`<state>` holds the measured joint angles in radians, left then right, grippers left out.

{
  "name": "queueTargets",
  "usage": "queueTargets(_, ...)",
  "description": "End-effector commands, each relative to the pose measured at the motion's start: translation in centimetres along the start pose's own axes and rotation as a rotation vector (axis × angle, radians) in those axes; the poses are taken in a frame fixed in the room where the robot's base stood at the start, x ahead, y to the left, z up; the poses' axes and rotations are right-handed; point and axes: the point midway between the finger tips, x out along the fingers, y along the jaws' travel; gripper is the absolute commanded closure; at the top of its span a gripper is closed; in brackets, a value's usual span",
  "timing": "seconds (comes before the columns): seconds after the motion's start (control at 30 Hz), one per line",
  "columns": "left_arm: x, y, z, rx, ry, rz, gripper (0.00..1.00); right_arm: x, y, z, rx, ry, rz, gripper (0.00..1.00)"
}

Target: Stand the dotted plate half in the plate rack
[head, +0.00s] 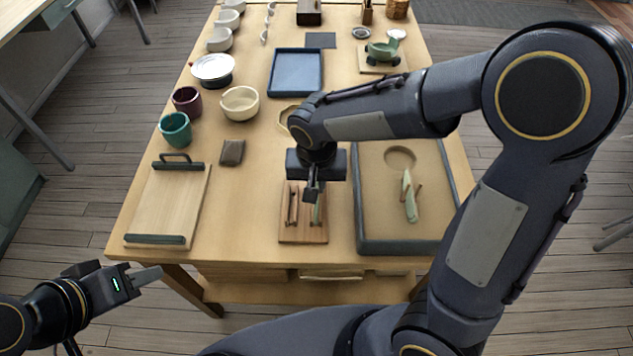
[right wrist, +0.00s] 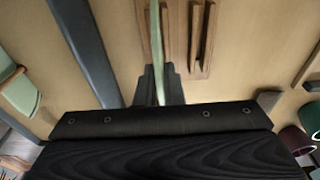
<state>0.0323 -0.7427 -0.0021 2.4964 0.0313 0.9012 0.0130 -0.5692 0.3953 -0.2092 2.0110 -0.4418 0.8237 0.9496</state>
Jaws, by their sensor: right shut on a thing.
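My right gripper (head: 313,190) is shut on a thin pale green plate half (right wrist: 158,55), which stands upright, edge-on. The half also shows in the head view (head: 317,212), over the right part of the wooden plate rack (head: 290,238). In the right wrist view it runs beside the rack's wooden bars (right wrist: 201,38). I cannot tell whether it rests on the rack's base, and no dots show at this angle. My left gripper (head: 147,276) is off the table's front left, apart from everything; its finger gap is hidden.
A sand-coloured tray with a dark rim (head: 400,248) stands right of the rack, with another pale green piece (head: 409,197) in it. A wooden board with dark handles (head: 165,205) lies left. Cups, bowls and a blue tray (head: 296,72) stand farther back. Table between board and rack is clear.

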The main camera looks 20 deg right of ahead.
Motion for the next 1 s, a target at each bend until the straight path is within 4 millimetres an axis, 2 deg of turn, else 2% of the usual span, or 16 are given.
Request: queueTargets(1.0,0.50,-0.23,0.25,0.000,0.000,0.000,0.64,0.36,-0.04,0.05,0.000,0.001,-0.001,1.00)
